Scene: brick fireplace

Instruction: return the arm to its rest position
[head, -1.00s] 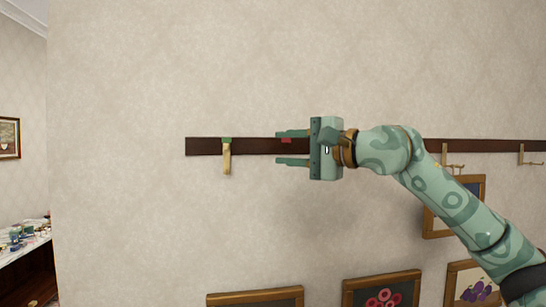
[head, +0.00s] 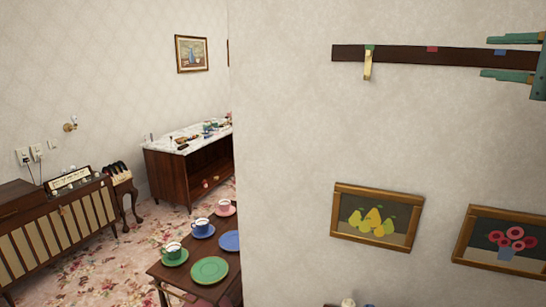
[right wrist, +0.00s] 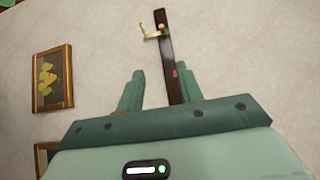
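My right gripper (head: 487,58) is at the upper right edge of the head view, its fingers pointing left in front of the wall rail. The fingers are apart with nothing between them. It also shows open and empty in the right wrist view (right wrist: 160,72), with the rail seen beyond the fingers. Most of the right arm is outside the head view. My left gripper is in neither view.
The dark wall rail (head: 395,54) bears a brass hook (head: 367,66) and coloured patches. Below hang a pear picture (head: 377,216) and a flower picture (head: 508,242). A table (head: 165,270) with cups and plates stands left of the wall corner; a marble-topped cabinet (head: 161,143) stands behind.

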